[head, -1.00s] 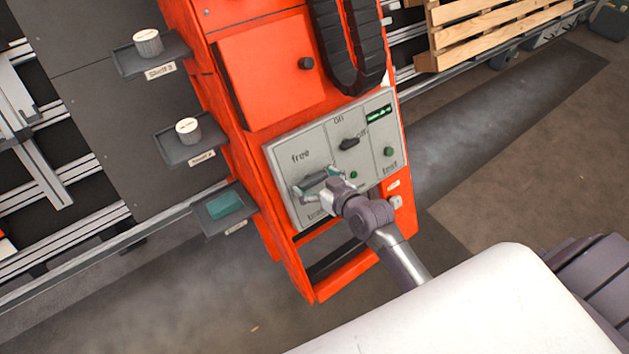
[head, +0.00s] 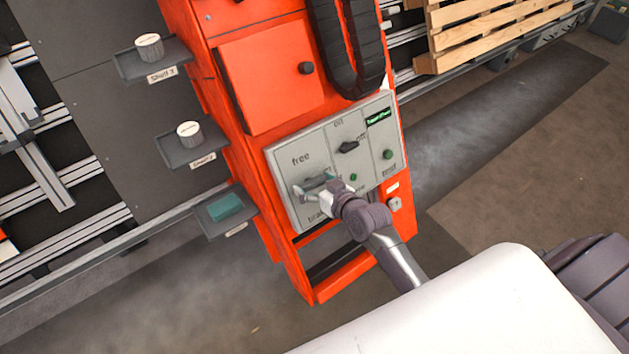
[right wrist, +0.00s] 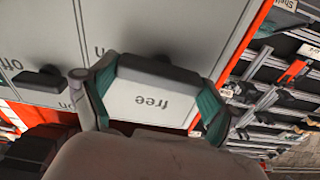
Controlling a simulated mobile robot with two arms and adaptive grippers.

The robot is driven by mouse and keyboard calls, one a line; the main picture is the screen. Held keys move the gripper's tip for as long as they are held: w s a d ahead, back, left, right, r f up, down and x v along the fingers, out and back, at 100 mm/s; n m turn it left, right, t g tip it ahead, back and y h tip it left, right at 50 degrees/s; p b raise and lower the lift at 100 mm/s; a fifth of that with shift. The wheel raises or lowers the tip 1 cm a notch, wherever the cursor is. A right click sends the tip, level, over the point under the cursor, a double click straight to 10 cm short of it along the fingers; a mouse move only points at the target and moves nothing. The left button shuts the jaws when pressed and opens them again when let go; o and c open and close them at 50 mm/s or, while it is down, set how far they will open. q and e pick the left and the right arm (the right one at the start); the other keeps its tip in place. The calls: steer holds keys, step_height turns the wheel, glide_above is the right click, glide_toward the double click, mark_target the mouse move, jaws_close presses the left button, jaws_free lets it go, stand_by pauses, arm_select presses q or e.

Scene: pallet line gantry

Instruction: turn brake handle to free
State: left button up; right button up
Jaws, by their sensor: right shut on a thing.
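The brake handle (head: 315,182) is a dark grey bar on the left part of the grey control panel (head: 282,160). The word "free" is printed above it, and a partly covered label sits below it. My right gripper (head: 312,185) is at the handle, with a finger at each end of it. In the right wrist view the handle (right wrist: 158,75) lies between the green finger pads, with the "free" label close by. The right gripper is shut on the handle. My left gripper is in neither view.
On the same panel are a black on/off switch (head: 348,146), green buttons and a small green display (head: 379,117). The panel sits on an orange cabinet (head: 270,75). Small shelves (head: 178,155) stick out left of it. A wooden pallet (head: 490,30) lies at the back right.

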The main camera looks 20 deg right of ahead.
steer(key=m+p, duration=0.3)
steer(key=shift+r+m+h, duration=0.25)
steer(key=shift+m+h, duration=0.05)
steer(key=m+p, duration=0.4)
steer(key=shift+d+m, duration=0.1)
steer(key=shift+m, duration=0.3)
steer(key=m+p, duration=0.3)
steer(key=m, duration=0.2)
steer(key=shift+f+h, duration=0.15)
steer(key=shift+h, duration=0.25)
steer(key=shift+f+m+g+p, duration=0.15)
steer(key=shift+m+p, duration=0.3)
steer(key=shift+m, duration=0.6)
steer(key=shift+f+m+g+p, duration=0.1)
steer(key=shift+m+g+p, duration=0.25)
steer(key=shift+m, duration=0.7)
steer(key=o, duration=0.9)
steer(key=shift+s, duration=0.1)
